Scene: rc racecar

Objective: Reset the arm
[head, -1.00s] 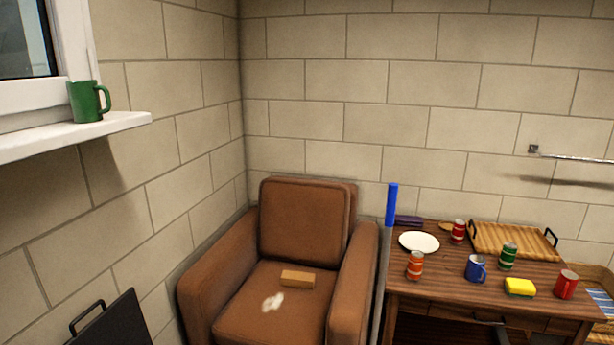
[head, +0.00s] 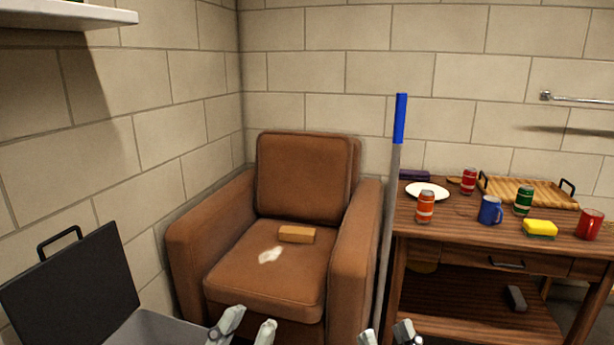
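My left gripper (head: 246,328) shows at the bottom edge of the head view, in front of the brown armchair (head: 305,158). Its two fingers stand apart with nothing between them. My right gripper (head: 387,336) shows at the bottom edge, right of the left one and in front of the wooden table's left side. Only its fingertips show; they are apart with no object visible between them. Both arms are hidden below the frame.
The wooden table (head: 450,232) at right bears a plate (head: 428,191), cans, mugs, a yellow sponge (head: 540,228) and a tray. A blue-topped pole (head: 400,118) stands beside it. A wooden block (head: 296,234) lies on the armchair. An open dark-lidded case (head: 72,290) stands at lower left.

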